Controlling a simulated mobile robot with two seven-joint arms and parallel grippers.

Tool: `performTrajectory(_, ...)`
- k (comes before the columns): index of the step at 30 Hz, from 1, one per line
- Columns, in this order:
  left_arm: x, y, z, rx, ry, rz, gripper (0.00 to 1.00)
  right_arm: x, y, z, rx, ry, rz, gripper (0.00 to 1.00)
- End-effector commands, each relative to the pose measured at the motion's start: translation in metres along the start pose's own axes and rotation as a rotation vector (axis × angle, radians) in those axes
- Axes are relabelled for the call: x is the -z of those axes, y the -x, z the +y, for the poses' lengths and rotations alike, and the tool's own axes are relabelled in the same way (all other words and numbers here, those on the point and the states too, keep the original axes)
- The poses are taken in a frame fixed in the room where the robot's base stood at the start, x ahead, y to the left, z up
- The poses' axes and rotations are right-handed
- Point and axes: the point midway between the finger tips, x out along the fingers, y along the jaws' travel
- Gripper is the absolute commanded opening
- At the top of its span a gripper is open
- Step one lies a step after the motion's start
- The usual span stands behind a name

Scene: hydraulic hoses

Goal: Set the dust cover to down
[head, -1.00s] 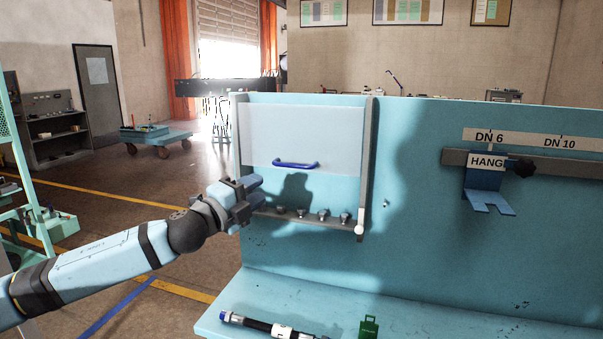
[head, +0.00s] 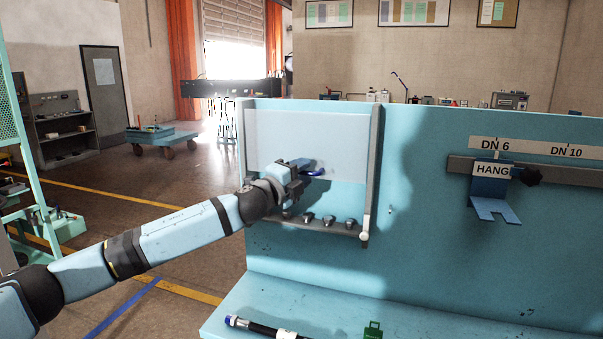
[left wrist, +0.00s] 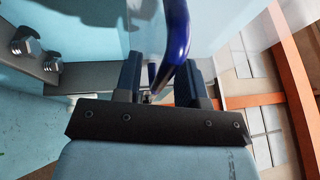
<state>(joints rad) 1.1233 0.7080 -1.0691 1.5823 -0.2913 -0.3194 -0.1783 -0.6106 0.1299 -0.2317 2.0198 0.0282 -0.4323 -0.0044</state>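The dust cover (head: 305,140) is a clear panel across the upper part of a framed box on the blue bench wall. Several fittings (head: 328,221) show uncovered below it. Its blue handle (head: 313,173) is at the lower edge, partly hidden by my left gripper (head: 300,168). In the left wrist view the handle (left wrist: 178,45) stands between the two fingers of my left gripper (left wrist: 160,80), which are apart. I cannot tell whether a finger touches it. My right gripper is not in view.
A grey frame post (head: 372,165) with a white knob at its foot bounds the box on the right. A hose (head: 260,328) and a green block (head: 372,330) lie on the bench ledge. A blue hanger (head: 493,205) sits at the right.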

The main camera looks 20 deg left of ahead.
Motion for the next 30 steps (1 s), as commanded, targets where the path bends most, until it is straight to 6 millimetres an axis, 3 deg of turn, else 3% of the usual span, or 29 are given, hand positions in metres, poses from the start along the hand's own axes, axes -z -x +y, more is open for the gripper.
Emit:
performTrajectory(4, 0.000, 0.000, 0.000, 0.000, 0.000, 0.000, 0.37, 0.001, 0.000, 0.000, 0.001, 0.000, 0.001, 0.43)
performTrajectory(9, 0.000, 0.000, 0.000, 0.000, 0.000, 0.000, 0.00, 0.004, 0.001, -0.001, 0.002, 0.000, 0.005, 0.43)
performTrajectory(16, 0.000, 0.001, 0.002, 0.000, 0.000, 0.000, 0.00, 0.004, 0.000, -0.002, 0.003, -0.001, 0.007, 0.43)
performTrajectory(20, 0.001, 0.003, 0.015, -0.002, 0.001, 0.001, 0.00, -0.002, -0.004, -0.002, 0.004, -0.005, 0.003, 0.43)
performTrajectory(30, 0.008, 0.017, 0.095, -0.002, 0.003, 0.001, 0.00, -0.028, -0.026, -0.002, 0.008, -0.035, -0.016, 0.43)
